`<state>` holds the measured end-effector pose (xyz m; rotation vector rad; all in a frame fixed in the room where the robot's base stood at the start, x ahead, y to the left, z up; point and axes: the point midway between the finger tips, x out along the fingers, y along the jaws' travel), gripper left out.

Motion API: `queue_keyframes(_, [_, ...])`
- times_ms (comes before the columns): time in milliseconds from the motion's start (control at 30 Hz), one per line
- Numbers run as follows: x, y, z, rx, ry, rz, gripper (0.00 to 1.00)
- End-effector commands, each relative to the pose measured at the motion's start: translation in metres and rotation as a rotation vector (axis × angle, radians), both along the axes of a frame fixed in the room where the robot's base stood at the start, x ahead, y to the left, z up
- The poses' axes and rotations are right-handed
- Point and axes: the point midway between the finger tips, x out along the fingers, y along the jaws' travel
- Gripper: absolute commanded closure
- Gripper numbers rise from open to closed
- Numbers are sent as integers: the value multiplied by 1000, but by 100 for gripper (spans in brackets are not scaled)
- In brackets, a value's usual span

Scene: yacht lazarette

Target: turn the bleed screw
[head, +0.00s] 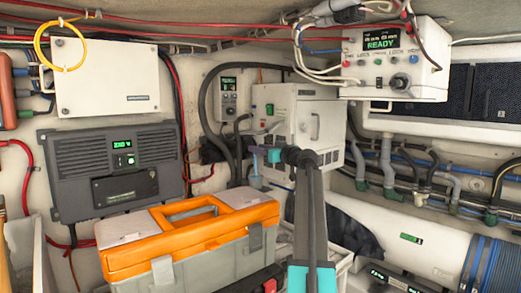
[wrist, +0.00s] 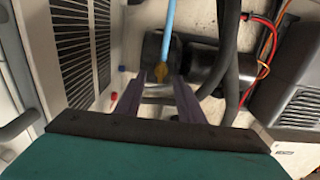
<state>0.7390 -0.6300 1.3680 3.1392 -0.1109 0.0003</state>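A small brass-coloured fitting (wrist: 158,86), which looks like the bleed screw, shows in the wrist view below a light blue tube (wrist: 167,40). A dark body (wrist: 152,48) is behind it. My gripper (wrist: 160,80) has its two purple-grey fingers apart, one on each side of the brass fitting. Whether either finger touches it I cannot tell. In the head view my gripper (head: 266,152) is in front of the white vented unit's lower left. The screw is too small to make out there.
The white vented unit (head: 302,110) is close beside my gripper. An orange and grey toolbox (head: 190,243) stands in front. Dark hoses (wrist: 229,50) and red wires (wrist: 270,40) run on the right in the wrist view. A control box (head: 398,65) hangs upper right.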

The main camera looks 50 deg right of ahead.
Motion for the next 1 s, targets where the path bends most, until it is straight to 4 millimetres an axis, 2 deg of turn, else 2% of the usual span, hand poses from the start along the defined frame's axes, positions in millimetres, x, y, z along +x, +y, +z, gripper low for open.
queue_keyframes(100, [0,0,0,0,0,0,67])
queue_keyframes(300, [-1,0,0,0,0,0,100])
queue_keyframes(367, [-1,-7,0,1,0,-2,100])
queue_keyframes(667, [-1,-2,0,23,-2,-2,100])
queue_keyframes(1000, [-2,-4,-2,167,-12,-2,100])
